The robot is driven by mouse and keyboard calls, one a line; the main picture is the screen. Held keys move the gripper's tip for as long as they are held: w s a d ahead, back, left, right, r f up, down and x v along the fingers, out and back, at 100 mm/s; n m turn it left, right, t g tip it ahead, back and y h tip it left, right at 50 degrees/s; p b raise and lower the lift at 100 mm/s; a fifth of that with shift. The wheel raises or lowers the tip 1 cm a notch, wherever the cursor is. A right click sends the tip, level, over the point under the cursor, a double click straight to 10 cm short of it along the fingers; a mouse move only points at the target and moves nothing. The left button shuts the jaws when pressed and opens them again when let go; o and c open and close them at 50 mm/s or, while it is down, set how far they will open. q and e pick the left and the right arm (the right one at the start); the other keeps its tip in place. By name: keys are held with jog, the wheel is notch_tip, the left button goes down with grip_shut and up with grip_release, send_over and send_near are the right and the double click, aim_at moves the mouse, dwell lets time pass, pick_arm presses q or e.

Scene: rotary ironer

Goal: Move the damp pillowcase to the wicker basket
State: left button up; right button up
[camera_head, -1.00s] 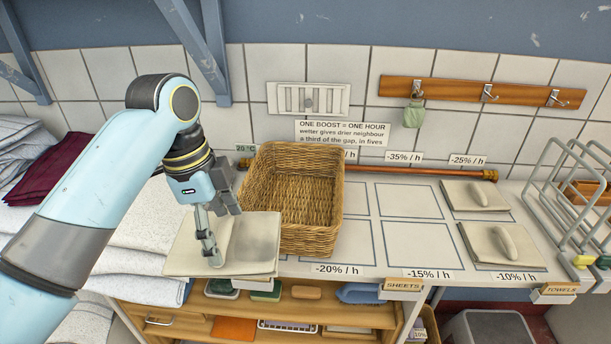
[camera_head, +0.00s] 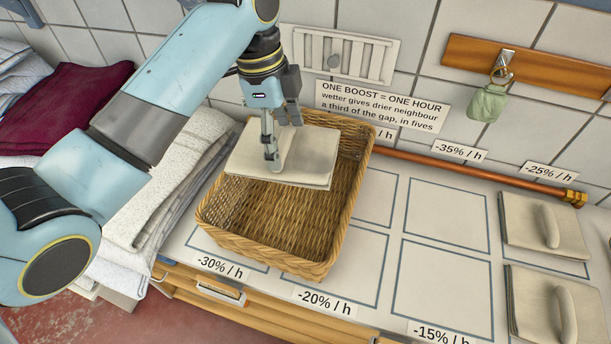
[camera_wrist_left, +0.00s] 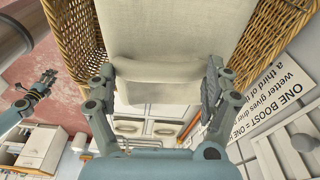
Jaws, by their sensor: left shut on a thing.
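My left gripper (camera_head: 281,142) is shut on a folded cream cloth, the pillowcase (camera_head: 312,158), by a raised fold. It holds the pillowcase roughly level over the back part of the wicker basket (camera_head: 325,232), near rim height; I cannot tell whether it touches the rim. The basket's visible inside is empty, its back partly hidden by the cloth. In the left wrist view the pillowcase (camera_wrist_left: 155,35) is between the fingers (camera_wrist_left: 163,88), with basket walls (camera_wrist_left: 268,35) on both sides. What looks like my right gripper (camera_wrist_left: 42,84) is small there, its jaws unclear.
Two more folded cream cloths (camera_head: 545,222) (camera_head: 540,312) lie on outlined squares at the right. The squares between them and the basket are bare. A copper pipe (camera_head: 470,170) runs along the wall behind. White linens (camera_head: 165,190) and dark red cloth (camera_head: 65,105) are stacked left.

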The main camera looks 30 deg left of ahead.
pick_arm(q)
notch_tip(320, 180, down, 3)
jog(key=shift+f, duration=0.65)
pick_arm(e)
jog(key=shift+w+t, duration=0.3)
jog(key=shift+w, duration=0.6)
jog(key=shift+s, duration=0.1)
pick_arm(q)
jog(key=o, duration=1)
jog(key=shift+o, duration=0.2)
pick_arm(e)
jog(key=shift+s+d, duration=0.1)
jog(key=shift+s, duration=0.15)
jog(key=shift+d, duration=0.1)
pick_arm(q)
jog(key=shift+r, duration=0.2)
jog(key=r, duration=0.4)
jog(key=a+r, duration=0.1)
jog(key=r, duration=0.2)
jog(key=shift+s, duration=0.25)
